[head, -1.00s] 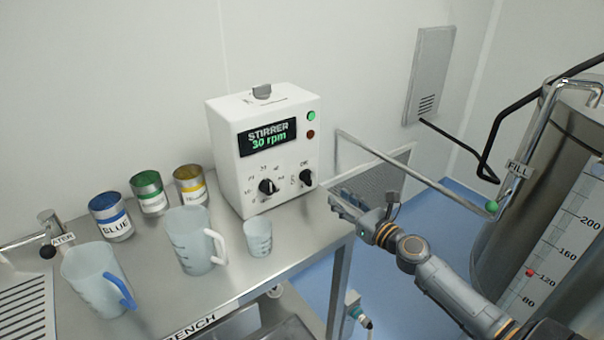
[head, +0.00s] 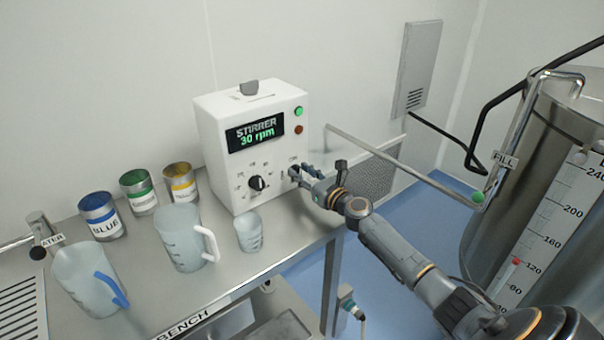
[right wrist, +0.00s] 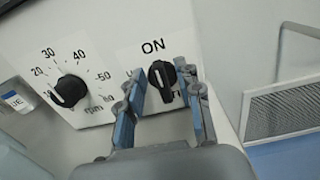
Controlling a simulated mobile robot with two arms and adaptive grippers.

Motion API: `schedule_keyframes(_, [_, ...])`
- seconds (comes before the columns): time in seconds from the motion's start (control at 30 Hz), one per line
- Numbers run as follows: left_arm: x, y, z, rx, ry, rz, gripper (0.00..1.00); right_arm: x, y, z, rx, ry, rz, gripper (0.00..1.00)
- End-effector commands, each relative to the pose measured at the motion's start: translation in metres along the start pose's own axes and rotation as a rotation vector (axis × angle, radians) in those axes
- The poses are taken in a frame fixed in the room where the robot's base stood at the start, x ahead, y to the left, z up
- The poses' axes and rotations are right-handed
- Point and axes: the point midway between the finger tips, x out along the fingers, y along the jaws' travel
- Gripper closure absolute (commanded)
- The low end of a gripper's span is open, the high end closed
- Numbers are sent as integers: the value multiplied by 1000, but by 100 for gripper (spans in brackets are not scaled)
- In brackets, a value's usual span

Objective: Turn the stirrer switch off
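The white stirrer box (head: 212,150) stands on the steel bench, its display reading "STIRRER 30 rpm" with a lit green lamp (head: 299,111) above a dark red one. My right gripper (head: 298,172) is open in front of the lower right of its face. In the right wrist view the black stirrer switch (right wrist: 161,80) sits between the two spread fingertips, under the word "ON"; its pointer is about upright, towards ON. I cannot tell whether the fingers touch it. The speed knob (right wrist: 69,90) is to the left, with a number scale. My left gripper is not in view.
A steel fill pipe (head: 400,165) and a tank (head: 540,190) are on the right.

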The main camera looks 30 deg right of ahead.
Motion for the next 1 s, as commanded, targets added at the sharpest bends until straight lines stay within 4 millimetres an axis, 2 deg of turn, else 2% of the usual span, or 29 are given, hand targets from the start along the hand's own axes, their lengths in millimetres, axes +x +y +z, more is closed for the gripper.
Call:
schedule_keyframes(0.27, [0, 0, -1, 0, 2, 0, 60, 1, 0, 0, 0, 0, 0, 67])
schedule_keyframes(0.4, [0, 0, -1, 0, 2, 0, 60, 1, 0, 0, 1, 0, 0, 96])
schedule_keyframes(0.43, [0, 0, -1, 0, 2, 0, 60, 1, 0, 0, 1, 0, 0, 100])
schedule_keyframes(0.77, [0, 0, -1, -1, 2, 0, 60, 1, 0, 0, -15, 0, 0, 100])
schedule_keyframes(1.0, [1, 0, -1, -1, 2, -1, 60, 0, 2, 0, -111, 0, 0, 100])
